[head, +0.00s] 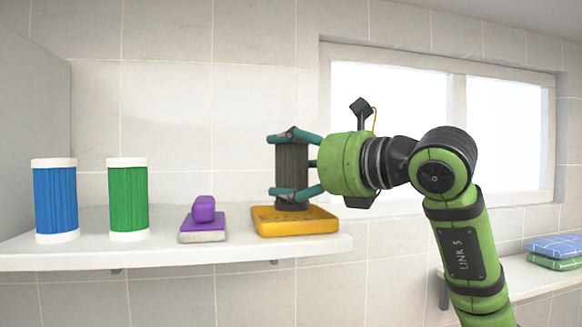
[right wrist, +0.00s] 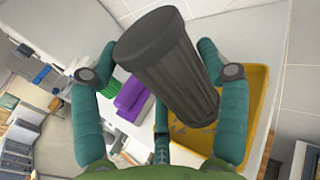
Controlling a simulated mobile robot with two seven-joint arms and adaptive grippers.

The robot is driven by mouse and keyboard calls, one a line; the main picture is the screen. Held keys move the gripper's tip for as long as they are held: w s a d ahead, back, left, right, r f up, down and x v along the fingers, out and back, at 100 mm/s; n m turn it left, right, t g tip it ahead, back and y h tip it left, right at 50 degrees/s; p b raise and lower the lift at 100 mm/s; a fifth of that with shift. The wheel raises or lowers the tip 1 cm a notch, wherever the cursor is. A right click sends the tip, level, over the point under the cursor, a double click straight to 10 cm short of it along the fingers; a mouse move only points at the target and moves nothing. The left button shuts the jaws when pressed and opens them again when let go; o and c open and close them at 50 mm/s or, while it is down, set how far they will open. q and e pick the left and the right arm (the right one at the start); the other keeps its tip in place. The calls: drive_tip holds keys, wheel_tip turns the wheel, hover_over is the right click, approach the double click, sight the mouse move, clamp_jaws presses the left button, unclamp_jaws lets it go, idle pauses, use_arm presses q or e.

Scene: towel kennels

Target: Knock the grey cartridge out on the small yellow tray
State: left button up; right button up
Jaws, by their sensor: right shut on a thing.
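The dark grey ribbed cartridge (head: 291,170) stands roughly upright in my right gripper (head: 288,164), whose teal fingers are shut around it. Its lower end is at the yellow tray (head: 325,226), low over it or touching; I cannot tell which. In the right wrist view the cartridge (right wrist: 168,65) is between the fingers, with the tray (right wrist: 257,92) behind it. Some small grey specks show on the tray floor. The tray lies on the white shelf (head: 170,258) near its right end. My left gripper is not in view.
A purple block with a knob (head: 203,218) sits left of the tray. Further left stand a green ribbed cartridge (head: 128,200) and a blue one (head: 55,200). Folded towels (head: 556,250) lie on another ledge at right. The wall is close behind the shelf.

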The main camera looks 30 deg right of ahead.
idle(0.3)
drive_tip(key=shift+f+b, duration=1.25)
drive_tip(key=shift+r+p, duration=1.15)
drive_tip(key=shift+r, duration=0.15)
drive_tip(key=shift+r+p, duration=0.95)
drive_tip(key=shift+r, duration=0.1)
drive_tip(key=shift+s+a+f+b, duration=0.1)
drive_tip(key=shift+s+a+b, duration=0.1)
drive_tip(key=shift+s, duration=0.25)
drive_tip(key=shift+s+a+f+b, duration=0.1)
drive_tip(key=shift+s+b, duration=0.1)
drive_tip(key=shift+s, duration=0.25)
drive_tip(key=s+a+b, duration=0.1)
drive_tip(key=s+a, duration=0.1)
drive_tip(key=s, duration=0.7)
drive_tip(key=shift+s+a+r, duration=0.15)
drive_tip(key=shift+s+a, duration=0.05)
drive_tip(key=shift+s, duration=0.2)
